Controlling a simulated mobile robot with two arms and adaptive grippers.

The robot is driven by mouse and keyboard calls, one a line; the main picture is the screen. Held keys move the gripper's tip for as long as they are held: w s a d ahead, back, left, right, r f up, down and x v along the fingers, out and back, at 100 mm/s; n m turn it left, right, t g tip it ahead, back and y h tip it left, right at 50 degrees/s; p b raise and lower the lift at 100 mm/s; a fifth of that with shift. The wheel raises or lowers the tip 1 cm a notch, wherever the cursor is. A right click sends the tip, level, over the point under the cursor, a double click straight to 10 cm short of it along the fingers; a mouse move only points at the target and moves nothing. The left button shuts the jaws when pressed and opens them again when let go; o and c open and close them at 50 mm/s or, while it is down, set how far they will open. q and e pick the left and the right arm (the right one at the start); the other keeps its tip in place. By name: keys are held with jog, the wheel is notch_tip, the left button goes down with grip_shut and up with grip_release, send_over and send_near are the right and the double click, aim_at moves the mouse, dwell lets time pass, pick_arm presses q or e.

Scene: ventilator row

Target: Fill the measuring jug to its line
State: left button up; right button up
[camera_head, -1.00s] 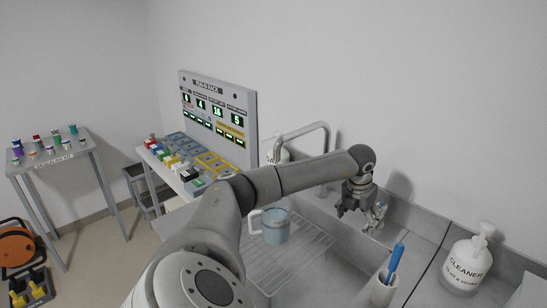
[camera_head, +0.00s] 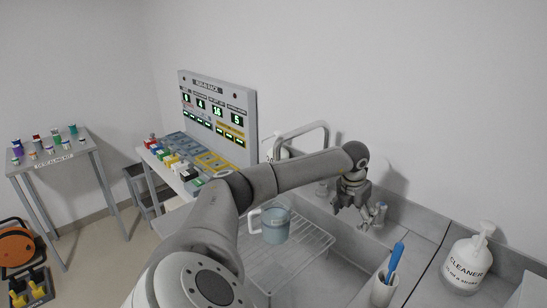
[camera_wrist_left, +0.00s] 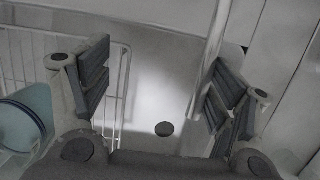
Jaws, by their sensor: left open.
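The measuring jug (camera_head: 276,226), pale blue with a white handle on its left, stands upright on the wire rack in the sink; its line and water level are not readable. It also shows at the left edge of the left wrist view (camera_wrist_left: 24,118). The arched grey tap (camera_head: 303,129) rises behind the jug, partly hidden by my arm. My left gripper (camera_head: 352,217) is open and empty, right of the jug and apart from it. In the left wrist view, a pale pole (camera_wrist_left: 213,48) runs down by the right finger of my gripper (camera_wrist_left: 157,92).
A small grey fitting (camera_head: 379,213) is just right of my gripper, by the sink's back wall. A holder (camera_head: 380,290) with a blue brush (camera_head: 395,262) and a cleaner bottle (camera_head: 466,265) stand at the right. The drain (camera_wrist_left: 164,129) lies below the gripper.

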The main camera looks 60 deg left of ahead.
pick_arm(q)
jog(key=w+p+v, duration=0.1)
jog(key=p+v, duration=0.5)
jog(key=v, duration=0.2)
jog(key=shift+w+d+r, duration=0.15)
jog(key=shift+w+d, duration=0.15)
jog(key=shift+w, duration=0.3)
